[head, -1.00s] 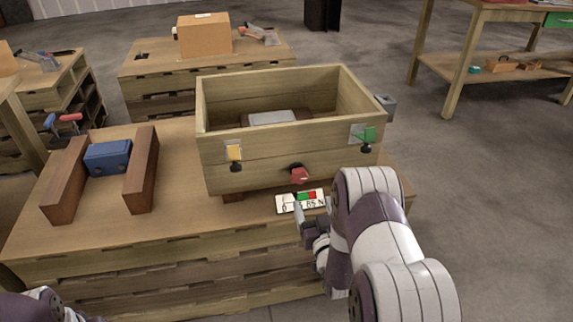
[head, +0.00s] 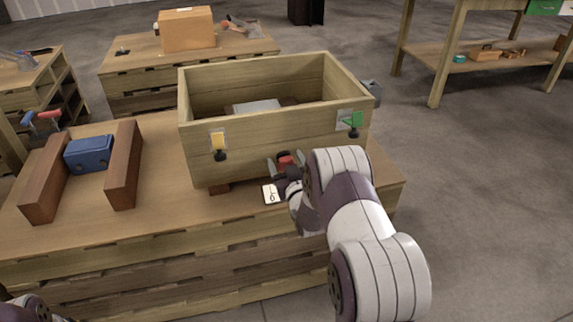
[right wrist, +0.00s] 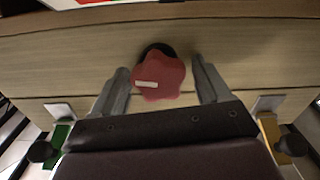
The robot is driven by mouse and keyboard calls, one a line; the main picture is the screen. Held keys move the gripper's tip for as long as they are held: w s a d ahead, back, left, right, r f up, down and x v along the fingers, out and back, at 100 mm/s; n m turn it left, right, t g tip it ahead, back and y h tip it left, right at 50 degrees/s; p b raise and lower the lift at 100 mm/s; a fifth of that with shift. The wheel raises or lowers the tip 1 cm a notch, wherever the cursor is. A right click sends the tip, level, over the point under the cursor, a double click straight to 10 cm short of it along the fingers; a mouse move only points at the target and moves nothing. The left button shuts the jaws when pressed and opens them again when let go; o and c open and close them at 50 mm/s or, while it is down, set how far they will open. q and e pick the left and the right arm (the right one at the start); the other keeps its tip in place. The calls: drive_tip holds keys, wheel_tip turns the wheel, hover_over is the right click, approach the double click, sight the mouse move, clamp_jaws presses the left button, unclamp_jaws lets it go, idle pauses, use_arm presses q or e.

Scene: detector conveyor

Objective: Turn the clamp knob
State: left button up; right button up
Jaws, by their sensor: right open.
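The red lobed clamp knob (head: 286,160) sits on the front wall of the wooden box (head: 245,81). In the right wrist view the knob (right wrist: 160,76) has a pale bar mark and a dark round base behind it. My right gripper (head: 285,161) is open at the knob. In the right wrist view its two fingers (right wrist: 161,78) stand on either side of the knob, with a gap on each side. My left gripper is out of view; only part of my left arm shows.
A yellow tab (head: 217,140) and a green tab (head: 351,119), each with a black knob, flank the clamp knob on the box front. A blue block (head: 89,153) lies between two brown wooden bars on the left. Bare tabletop lies between them and the box.

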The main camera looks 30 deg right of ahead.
drive_tip(key=c, duration=0.9)
drive_tip(key=shift+c, duration=0.2)
drive_tip(key=shift+d+m+p, duration=0.15)
drive_tip(key=shift+m+p, duration=0.3)
drive_tip(key=shift+m, duration=2.35)
drive_tip(key=shift+s, duration=0.1)
drive_tip(key=o, duration=0.9)
drive_tip(key=shift+o, duration=0.2)
